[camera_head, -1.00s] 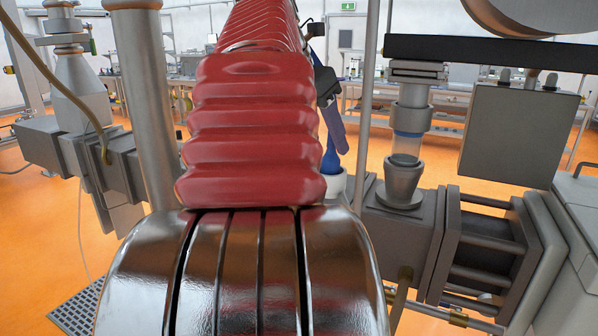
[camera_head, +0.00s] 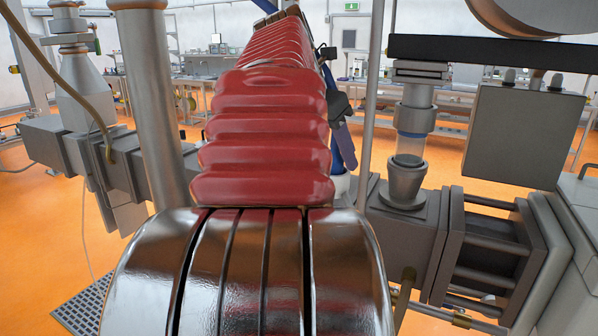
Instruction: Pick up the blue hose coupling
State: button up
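A red ribbed bellows sleeve (camera_head: 265,130) with banded shiny metal below it fills the middle of the body camera view and hides much behind it. To its right, a narrow blue part (camera_head: 347,150) shows above a small white round piece (camera_head: 342,184). I cannot tell whether this blue part is the hose coupling. A dark part with a grey-violet flap (camera_head: 343,140) overlaps it. It may belong to my gripper, but no pair of fingertips can be made out. Whether anything is held cannot be seen.
Grey machinery with a metal funnel (camera_head: 405,183) and a square box (camera_head: 523,135) stands close on the right. A thick grey pipe (camera_head: 155,110) and block-shaped housings (camera_head: 60,140) stand on the left. Orange floor (camera_head: 455,165) and workbenches lie behind.

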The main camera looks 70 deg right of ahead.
jog(key=c, duration=1)
jog(key=shift+r, duration=0.1)
jog(key=shift+r, duration=4.95)
